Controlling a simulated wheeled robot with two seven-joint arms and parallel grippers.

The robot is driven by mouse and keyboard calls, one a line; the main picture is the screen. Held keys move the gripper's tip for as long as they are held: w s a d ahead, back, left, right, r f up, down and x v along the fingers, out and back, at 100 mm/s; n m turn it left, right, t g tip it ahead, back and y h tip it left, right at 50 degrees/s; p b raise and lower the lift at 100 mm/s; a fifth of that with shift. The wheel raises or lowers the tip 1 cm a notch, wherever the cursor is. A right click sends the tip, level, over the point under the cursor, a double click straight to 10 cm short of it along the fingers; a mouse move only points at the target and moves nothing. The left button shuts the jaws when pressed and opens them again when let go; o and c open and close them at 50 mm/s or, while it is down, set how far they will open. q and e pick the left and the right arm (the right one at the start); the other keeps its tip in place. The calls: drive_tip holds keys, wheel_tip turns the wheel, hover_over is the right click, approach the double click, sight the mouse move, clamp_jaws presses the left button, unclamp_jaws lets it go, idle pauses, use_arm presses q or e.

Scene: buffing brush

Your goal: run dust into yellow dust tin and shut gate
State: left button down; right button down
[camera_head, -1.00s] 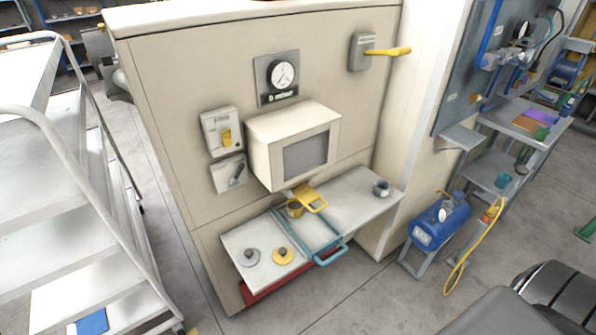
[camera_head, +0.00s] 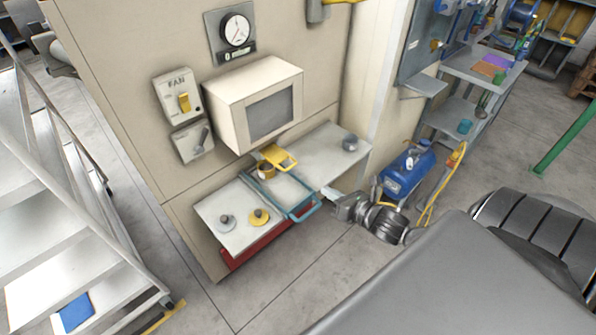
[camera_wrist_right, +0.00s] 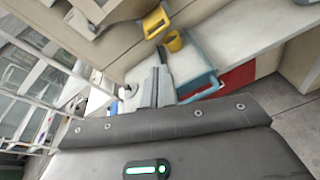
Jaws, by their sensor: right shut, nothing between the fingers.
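The yellow dust tin (camera_head: 266,170) stands on the bench under the white box, beside the blue-framed tray (camera_head: 285,192); the tin also shows in the wrist view (camera_wrist_right: 174,42). A yellow gate handle (camera_head: 281,157) is just behind and above the tin, and shows in the wrist view (camera_wrist_right: 156,22). Whether the gate is open I cannot tell. A yellow lid (camera_head: 259,217) and a grey lid (camera_head: 227,222) lie at the bench's left. My right gripper (camera_head: 337,200) is shut and empty, in front of the bench, right of the tray's blue handle. My left gripper is out of view.
The white box (camera_head: 255,105) with a dark window overhangs the bench (camera_head: 325,160). A grey cup (camera_head: 349,143) stands at the bench's right. A blue compressor (camera_head: 408,168) with a yellow hose is right of my arm. A stepped metal platform (camera_head: 75,240) is at left.

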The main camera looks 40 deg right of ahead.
sight(291, 167)
drive_tip(key=n, duration=0.2)
drive_tip(key=r+n, duration=0.1)
drive_tip(key=n, duration=0.1)
drive_tip(key=shift+w, duration=0.15)
drive_tip(key=p+x, duration=0.1)
drive_tip(key=x, duration=0.3)
drive_tip(key=p+x, duration=0.1)
drive_tip(key=x, duration=0.3)
drive_tip(key=p+x, duration=0.1)
drive_tip(key=x, duration=0.3)
drive_tip(key=shift+w+r, duration=0.2)
drive_tip(key=shift+w, duration=0.25)
drive_tip(key=shift+w+f, duration=0.25)
drive_tip(key=shift+w, duration=0.35)
